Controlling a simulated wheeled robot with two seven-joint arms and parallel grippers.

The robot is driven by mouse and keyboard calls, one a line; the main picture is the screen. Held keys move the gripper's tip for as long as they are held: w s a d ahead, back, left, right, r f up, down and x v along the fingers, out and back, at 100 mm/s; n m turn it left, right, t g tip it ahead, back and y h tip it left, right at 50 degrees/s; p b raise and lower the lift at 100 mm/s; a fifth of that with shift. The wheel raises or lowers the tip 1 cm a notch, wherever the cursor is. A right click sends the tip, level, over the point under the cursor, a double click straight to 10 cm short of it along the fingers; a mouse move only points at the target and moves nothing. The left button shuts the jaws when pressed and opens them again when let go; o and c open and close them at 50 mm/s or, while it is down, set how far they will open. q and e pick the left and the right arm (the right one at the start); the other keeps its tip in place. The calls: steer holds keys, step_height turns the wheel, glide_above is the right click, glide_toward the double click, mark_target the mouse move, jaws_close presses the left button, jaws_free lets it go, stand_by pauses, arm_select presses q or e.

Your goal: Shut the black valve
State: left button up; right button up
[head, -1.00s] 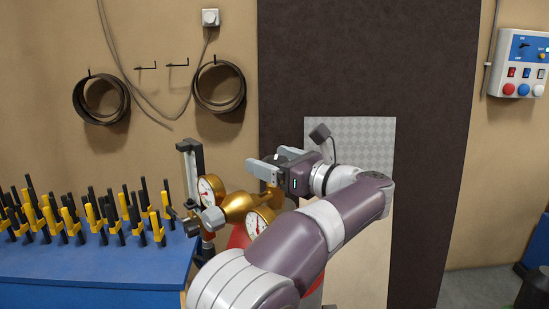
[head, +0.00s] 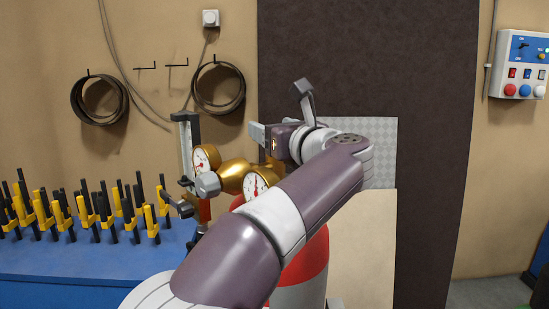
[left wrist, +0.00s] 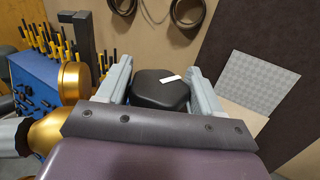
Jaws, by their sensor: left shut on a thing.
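The black valve (left wrist: 160,92) is a rounded dark knob with a white mark on top. In the left wrist view it sits between the two grey fingers of my left gripper (left wrist: 160,76), which is shut on it. In the head view my left gripper (head: 262,135) is at the right end of the brass regulator (head: 234,176), and the valve is hidden by the gripper and wrist. The regulator carries two round gauges (head: 257,186) and also shows in the left wrist view (left wrist: 73,80). My right gripper is in neither view.
A red and white cylinder (head: 308,262) stands below the regulator, partly behind my arm. At left, a blue bench (head: 90,265) holds several yellow and black tools. Coiled hoses (head: 218,88) hang on the wall. A control box (head: 518,75) is at right.

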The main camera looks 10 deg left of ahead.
arm_select(q)
steer(key=shift+f+m+t+h+b, duration=0.1)
steer(key=shift+m+t+h+b, duration=0.85)
steer(key=shift+h, duration=0.25)
steer(key=shift+m+t+h+b, duration=0.5)
steer(key=shift+m+h, duration=0.25)
steer(key=shift+h, duration=0.25)
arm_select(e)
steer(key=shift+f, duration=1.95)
arm_select(q)
steer(key=shift+r, duration=0.2)
steer(key=o, duration=1)
steer(key=shift+c, duration=0.2)
step_height(320, 180, up, 4)
steer(key=shift+f+p, duration=0.15)
steer(key=shift+p, duration=0.75)
steer(key=s+d+r+p, duration=0.3)
steer(key=d+r, duration=0.4)
steer(key=d, duration=0.4)
steer(key=shift+p, duration=0.6)
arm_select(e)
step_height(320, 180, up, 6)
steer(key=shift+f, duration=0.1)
